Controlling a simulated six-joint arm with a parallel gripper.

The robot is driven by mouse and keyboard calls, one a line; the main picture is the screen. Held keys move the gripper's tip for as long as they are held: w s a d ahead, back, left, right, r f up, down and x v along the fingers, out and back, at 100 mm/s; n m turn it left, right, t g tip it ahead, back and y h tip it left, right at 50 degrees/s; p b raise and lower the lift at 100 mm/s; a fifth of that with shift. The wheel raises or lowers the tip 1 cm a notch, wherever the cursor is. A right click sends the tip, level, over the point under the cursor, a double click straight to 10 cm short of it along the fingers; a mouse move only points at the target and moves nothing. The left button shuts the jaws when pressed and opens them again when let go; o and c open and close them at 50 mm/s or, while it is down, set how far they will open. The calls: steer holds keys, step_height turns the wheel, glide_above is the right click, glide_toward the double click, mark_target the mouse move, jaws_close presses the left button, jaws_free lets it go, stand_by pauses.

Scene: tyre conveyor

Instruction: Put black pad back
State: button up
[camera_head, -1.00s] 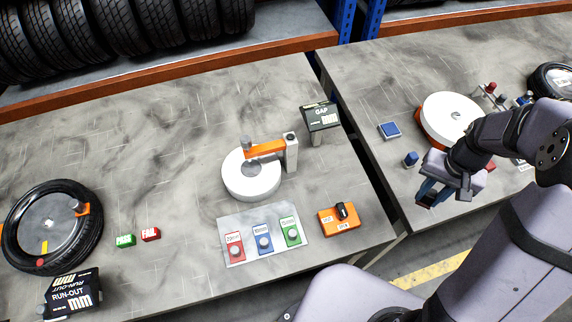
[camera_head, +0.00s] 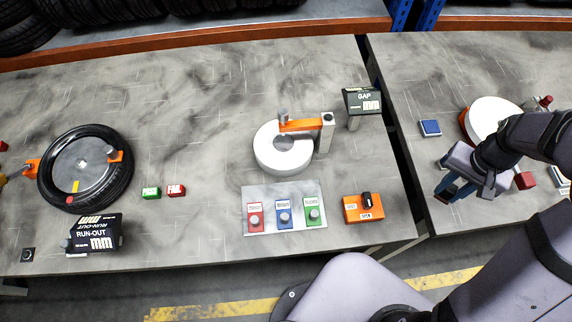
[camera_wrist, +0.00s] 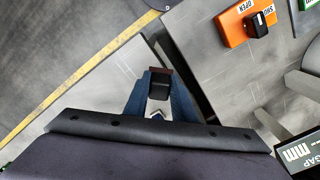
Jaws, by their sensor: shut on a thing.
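The black pad (camera_wrist: 160,86) is a small dark block. In the wrist view it sits between the blue fingers of my gripper (camera_wrist: 161,98), which are shut on it. In the head view my gripper (camera_head: 447,192) is at the front left part of the right-hand table (camera_head: 445,215). The pad is too small and too covered by the fingers to make out clearly there. A blue pad (camera_head: 430,128) in a pale frame lies on the same table, behind my gripper.
A white disc (camera_head: 492,118) and a dark red block (camera_head: 525,180) are near my arm. A gap separates the two tables. On the left table are an orange switch box (camera_head: 364,208), a grey panel (camera_head: 285,208), a gap gauge (camera_head: 362,102) and a tyre (camera_head: 85,167).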

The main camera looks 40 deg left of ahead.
steer(key=s+a+n+b, duration=0.2)
steer(key=a+n+b, duration=0.15)
steer(key=a, duration=1.45)
steer(key=s+a+n+b, duration=0.1)
steer(key=s+a+b, duration=0.1)
steer(key=s+a, duration=0.35)
steer(key=s+a+b, duration=0.2)
steer(key=s+a, duration=0.1)
steer(key=a, duration=0.5)
steer(key=s+a+r+n+b, duration=0.1)
steer(key=s+a+n+b, duration=0.35)
steer(key=s, duration=1.05)
steer(key=s+a+r+m+b, duration=0.1)
steer(key=s+a, duration=0.6)
steer(key=s, duration=0.7)
steer(key=shift+a+f+p, duration=0.2)
steer(key=shift+f+p, duration=0.3)
steer(key=shift+f, duration=4.5)
steer(key=shift+f, duration=0.15)
steer(key=o, duration=1)
